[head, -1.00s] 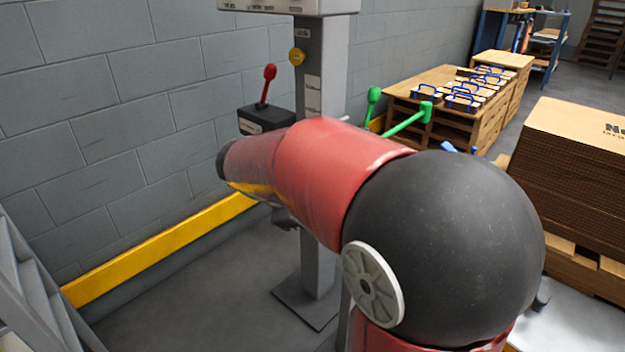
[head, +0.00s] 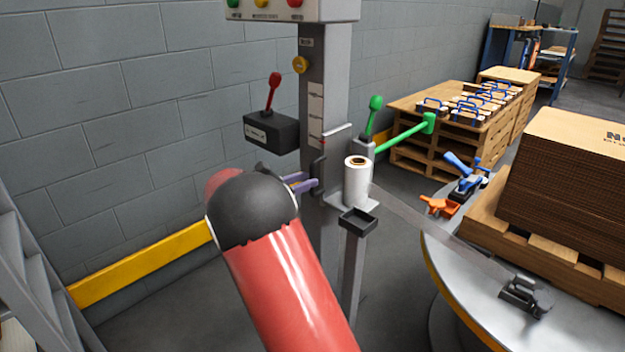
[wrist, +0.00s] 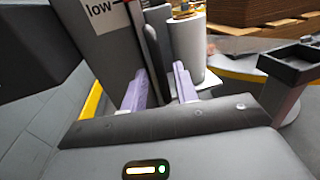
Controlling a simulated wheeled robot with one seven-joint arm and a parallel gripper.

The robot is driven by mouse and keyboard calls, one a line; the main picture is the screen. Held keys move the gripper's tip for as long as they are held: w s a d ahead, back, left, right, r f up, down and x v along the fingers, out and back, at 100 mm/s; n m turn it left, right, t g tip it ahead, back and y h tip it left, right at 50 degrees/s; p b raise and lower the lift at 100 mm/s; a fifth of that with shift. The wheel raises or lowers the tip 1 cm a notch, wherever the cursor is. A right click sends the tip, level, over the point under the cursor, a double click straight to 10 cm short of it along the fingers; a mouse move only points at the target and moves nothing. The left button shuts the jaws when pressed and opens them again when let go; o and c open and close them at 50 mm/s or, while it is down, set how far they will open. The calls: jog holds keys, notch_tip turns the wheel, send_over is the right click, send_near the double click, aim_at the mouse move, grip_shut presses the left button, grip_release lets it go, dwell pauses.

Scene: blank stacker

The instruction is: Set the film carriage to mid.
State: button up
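The film carriage (head: 350,203) sits low on the grey mast (head: 338,80) and bears the white film roll (head: 357,182). Its dark upright handle (head: 318,175) is on the mast's near side; it also shows in the wrist view (wrist: 154,55). A white label reading "low" (wrist: 98,12) with a red line beside it is at the wrist view's top. My gripper (head: 307,183) is at the handle. In the wrist view, its purple fingers (wrist: 159,78) are apart, with the handle between or just beyond their tips. Contact cannot be told.
A dark box with a red lever (head: 272,130) is left of the mast. Green levers (head: 400,133) stand behind the roll. Clear film stretches to the turntable (head: 450,262), which bears a pallet of cardboard (head: 570,165). A black tray (head: 358,222) is below the roll.

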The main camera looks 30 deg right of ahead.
jog(key=shift+w+d, duration=0.2)
jog(key=shift+d, duration=1.2)
grip_shut()
